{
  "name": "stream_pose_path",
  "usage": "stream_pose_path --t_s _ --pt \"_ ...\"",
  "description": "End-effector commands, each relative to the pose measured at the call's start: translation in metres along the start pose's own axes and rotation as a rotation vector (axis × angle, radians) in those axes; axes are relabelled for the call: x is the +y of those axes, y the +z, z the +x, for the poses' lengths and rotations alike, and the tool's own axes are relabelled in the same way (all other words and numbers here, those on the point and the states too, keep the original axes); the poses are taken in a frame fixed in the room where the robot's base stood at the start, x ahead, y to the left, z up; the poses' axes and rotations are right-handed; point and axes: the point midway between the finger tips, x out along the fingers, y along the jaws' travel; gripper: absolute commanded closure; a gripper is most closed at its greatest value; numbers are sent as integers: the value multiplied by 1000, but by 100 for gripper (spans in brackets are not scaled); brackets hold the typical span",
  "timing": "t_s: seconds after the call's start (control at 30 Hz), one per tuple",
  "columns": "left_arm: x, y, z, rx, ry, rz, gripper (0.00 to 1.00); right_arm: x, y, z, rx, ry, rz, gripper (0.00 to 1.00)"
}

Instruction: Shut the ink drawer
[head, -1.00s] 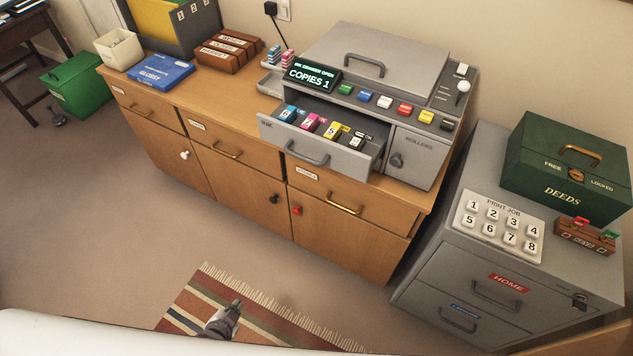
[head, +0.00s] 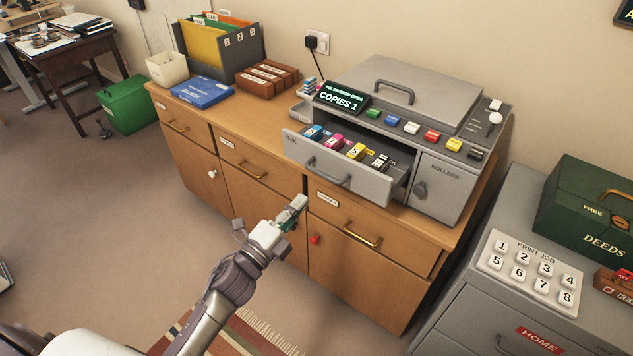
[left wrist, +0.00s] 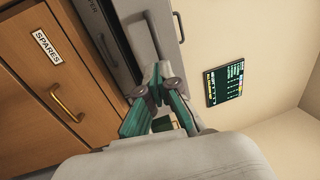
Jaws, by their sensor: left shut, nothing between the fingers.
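The ink drawer (head: 338,169) is the grey front drawer of the copier (head: 410,110), and it stands pulled out. Several coloured ink cartridges (head: 355,151) sit in it. The copier's small screen (head: 341,97) reads "COPIES 1", with a line above it about the ink drawer being open. My left gripper (head: 298,204) is shut and empty, in front of the cabinet and below the ink drawer, apart from it. In the left wrist view its green-padded fingers (left wrist: 158,88) point toward a grey front with a handle. My right gripper is not in view.
The copier stands on a wooden cabinet (head: 255,190) with a blue box (head: 202,92) and brown boxes (head: 268,78) to its left. A grey filing cabinet (head: 480,320) stands at right. Open floor lies at left.

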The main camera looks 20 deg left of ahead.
Motion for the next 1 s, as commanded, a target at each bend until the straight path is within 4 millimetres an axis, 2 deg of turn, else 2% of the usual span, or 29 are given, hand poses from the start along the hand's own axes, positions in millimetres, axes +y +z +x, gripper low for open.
stream_pose_path --t_s 0.1,0.3,0.5,0.87,1.0 --pt "-2 0 26 -1 -2 -2 100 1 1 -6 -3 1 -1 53" --pt "-1 0 54 -1 -1 -3 100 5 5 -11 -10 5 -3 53" --pt "0 0 65 -1 0 -3 100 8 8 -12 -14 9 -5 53" --pt "1 0 66 -1 0 -3 100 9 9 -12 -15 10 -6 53" --pt "3 0 76 -2 -2 -3 100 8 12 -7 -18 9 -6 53"
